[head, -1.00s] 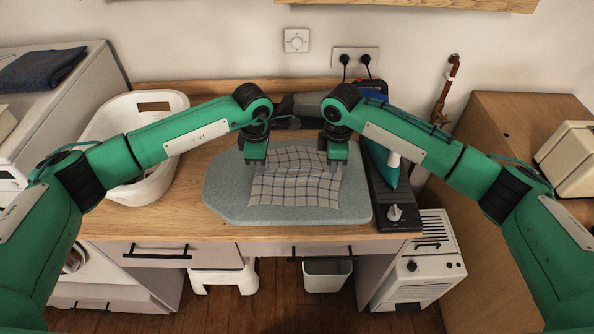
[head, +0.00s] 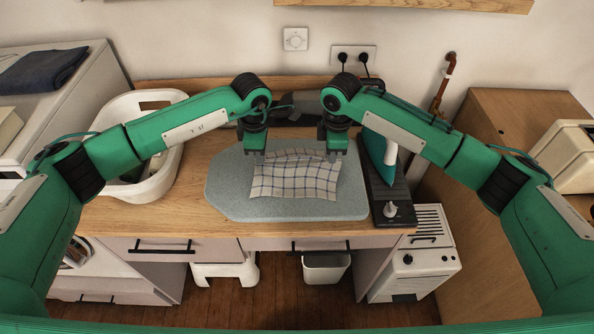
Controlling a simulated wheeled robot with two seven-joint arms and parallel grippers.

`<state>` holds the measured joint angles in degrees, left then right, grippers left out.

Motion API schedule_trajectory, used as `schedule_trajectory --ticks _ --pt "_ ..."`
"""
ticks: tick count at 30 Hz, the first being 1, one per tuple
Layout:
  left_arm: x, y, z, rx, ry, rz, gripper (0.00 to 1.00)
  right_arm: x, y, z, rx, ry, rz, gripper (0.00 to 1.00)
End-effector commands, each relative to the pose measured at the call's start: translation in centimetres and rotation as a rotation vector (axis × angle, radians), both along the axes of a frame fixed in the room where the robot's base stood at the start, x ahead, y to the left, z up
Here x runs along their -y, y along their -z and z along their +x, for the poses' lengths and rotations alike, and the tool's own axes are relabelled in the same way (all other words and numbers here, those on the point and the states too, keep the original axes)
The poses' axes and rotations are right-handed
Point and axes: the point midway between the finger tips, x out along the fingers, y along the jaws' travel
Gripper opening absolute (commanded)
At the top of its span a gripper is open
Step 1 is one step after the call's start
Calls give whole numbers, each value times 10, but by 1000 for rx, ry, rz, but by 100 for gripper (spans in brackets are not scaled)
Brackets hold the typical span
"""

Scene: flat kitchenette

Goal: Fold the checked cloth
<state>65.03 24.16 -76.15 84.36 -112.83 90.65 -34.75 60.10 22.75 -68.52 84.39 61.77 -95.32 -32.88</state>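The checked cloth (head: 294,180), white with dark lines, lies on the grey-blue ironing pad (head: 232,190). Its near part is flat; along its far side a narrower, greyer strip shows behind a crease. My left gripper (head: 254,154) is at the cloth's far left corner, pointing down. My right gripper (head: 335,154) is at the far right corner, also pointing down. The fingertips are small and dark, so I cannot tell whether they are open or shut, or whether they touch the cloth.
An iron (head: 379,150) stands on a dark panel with a knob (head: 391,210) right of the pad. A white basket (head: 150,185) stands at the left. The pad's near part and the wooden counter's front strip (head: 150,222) are clear.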

Motion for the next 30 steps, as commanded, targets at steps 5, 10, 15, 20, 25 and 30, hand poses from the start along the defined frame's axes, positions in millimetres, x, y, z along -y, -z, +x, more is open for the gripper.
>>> schedule_trajectory --ticks 5,10,15,20,25,30 --pt "0 -19 0 0 -1 1 0 0 -19 0 0 0 -1 0" --pt "0 -41 0 0 -1 1 0 0 -40 0 0 1 -1 0" --pt "0 -62 0 1 -1 0 0 -1 -61 0 0 1 1 0" --pt "0 -82 0 0 -1 1 0 -1 -81 0 -1 1 0 0" --pt "1 -98 0 0 -1 2 0 -1 -98 0 0 1 -1 0" --pt "1 -104 0 0 -1 1 0 -1 -104 0 0 1 -1 0"
